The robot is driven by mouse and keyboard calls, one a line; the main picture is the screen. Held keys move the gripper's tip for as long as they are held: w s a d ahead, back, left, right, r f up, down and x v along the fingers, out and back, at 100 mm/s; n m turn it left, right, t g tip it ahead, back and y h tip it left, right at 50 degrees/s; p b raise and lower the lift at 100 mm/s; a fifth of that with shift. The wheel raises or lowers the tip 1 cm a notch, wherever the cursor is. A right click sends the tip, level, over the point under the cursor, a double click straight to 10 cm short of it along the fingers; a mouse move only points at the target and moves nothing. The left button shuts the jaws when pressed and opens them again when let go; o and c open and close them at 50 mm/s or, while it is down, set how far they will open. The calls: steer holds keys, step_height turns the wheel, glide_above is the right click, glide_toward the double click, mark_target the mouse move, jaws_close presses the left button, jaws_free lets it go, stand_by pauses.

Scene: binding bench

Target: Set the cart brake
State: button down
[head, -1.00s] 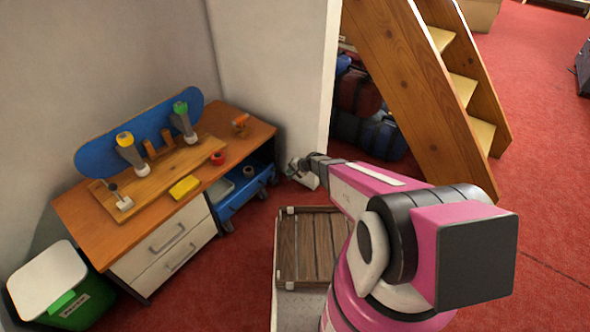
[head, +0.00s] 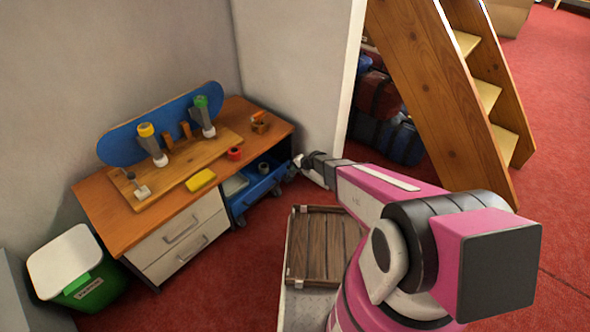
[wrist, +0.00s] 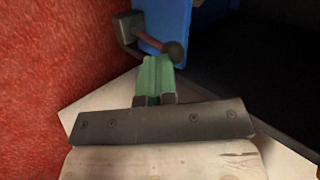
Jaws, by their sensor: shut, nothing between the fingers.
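The blue cart (head: 262,188) stands under the right end of the bench. In the wrist view its blue side (wrist: 164,20) carries a brake lever (wrist: 150,41) with a dark round knob (wrist: 173,52), rising from a grey block (wrist: 129,27). My gripper (wrist: 158,72) is shut and empty, its green fingertips just below the knob in the picture. I cannot tell whether they touch it. In the head view my gripper (head: 297,167) is close to the cart's right end, and the lever is too small to make out there.
The wooden bench (head: 110,215) holds a yellow block (head: 201,180) and a blue skateboard deck (head: 125,140). A green bin with a white lid (head: 65,262) stands at left. A wall panel (head: 290,70) rises behind my gripper. Wooden stairs (head: 440,90) are at right.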

steer(key=shift+w+a+r, duration=0.3)
steer(key=shift+w+a, duration=0.2)
steer(key=shift+a, duration=0.15)
steer(key=shift+s+d, duration=0.1)
steer(key=s+d+r+n+g+h, duration=0.2)
steer(key=s+d+r+h, duration=0.2)
steer(key=s+d+r, duration=0.9)
steer(key=s+d+r+n+g+h, duration=0.2)
steer(key=s+d+r, duration=1)
steer(key=r, duration=0.8)
steer(key=d+n+h, duration=0.1)
steer(key=d+h, duration=0.1)
steer(key=d, duration=0.1)
steer(key=shift+s+d+r, duration=0.3)
steer(key=shift+s+d, duration=0.1)
